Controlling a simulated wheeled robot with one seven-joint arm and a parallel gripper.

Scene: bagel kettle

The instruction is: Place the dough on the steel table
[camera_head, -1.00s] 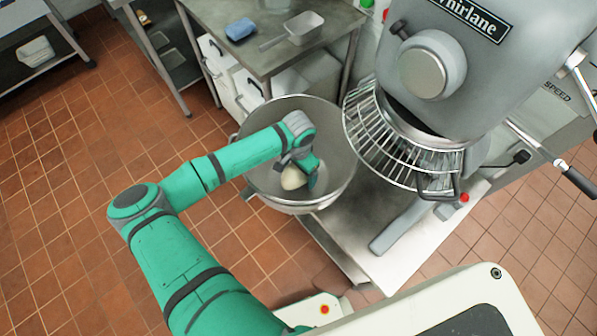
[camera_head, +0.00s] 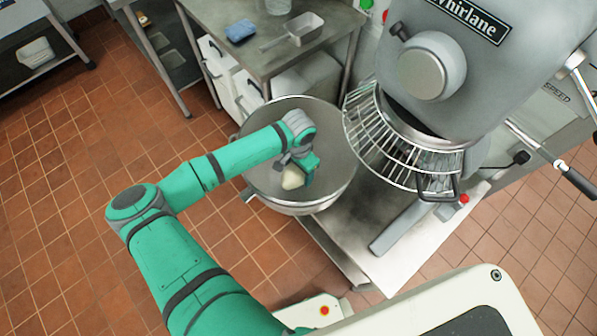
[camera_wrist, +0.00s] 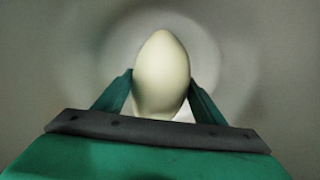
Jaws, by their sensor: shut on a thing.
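The dough (camera_head: 293,179) is a pale, smooth, egg-shaped lump. My gripper (camera_head: 300,178) is shut on it, inside or just above the steel mixing bowl (camera_head: 333,187). In the wrist view the dough (camera_wrist: 162,75) stands between the two green fingers of my gripper (camera_wrist: 160,100), with the bowl's grey inside behind it. The steel table (camera_head: 275,50) is behind the bowl, at the top of the head view. My gripper is apart from the table.
White bins (camera_head: 232,80) are under the table.

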